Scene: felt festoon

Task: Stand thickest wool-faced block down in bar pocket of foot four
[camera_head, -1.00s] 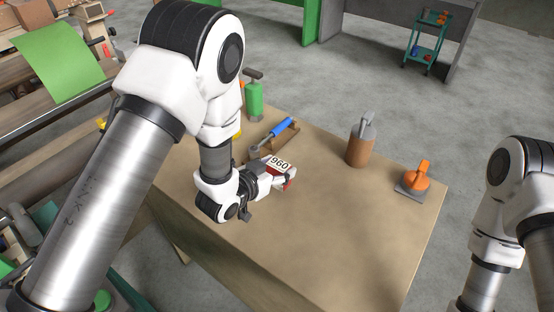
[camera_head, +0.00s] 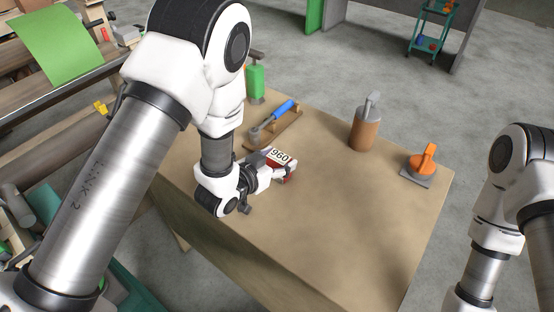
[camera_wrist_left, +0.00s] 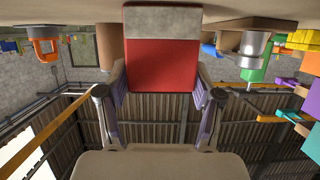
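A red block (camera_head: 290,175) with a grey band shows at my left gripper (camera_head: 284,172); a white label reading 960 shows beside its red face. In the left wrist view the block (camera_wrist_left: 162,66) fills the space between the two fingers (camera_wrist_left: 160,92), which press on its sides. Its grey band is at the end away from the palm, towards the tabletop (camera_head: 330,220). I cannot tell whether the block touches the table. My right gripper is out of view; only part of the right arm shows. I cannot make out foot four or its bar pocket.
On the table stand a brown cylinder with a grey handle (camera_head: 364,133), an orange-handled grey piece (camera_head: 421,165), a blue-handled tool on a wooden holder (camera_head: 283,107) and a green bottle (camera_head: 255,82). A teal cart (camera_head: 430,28) stands far behind.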

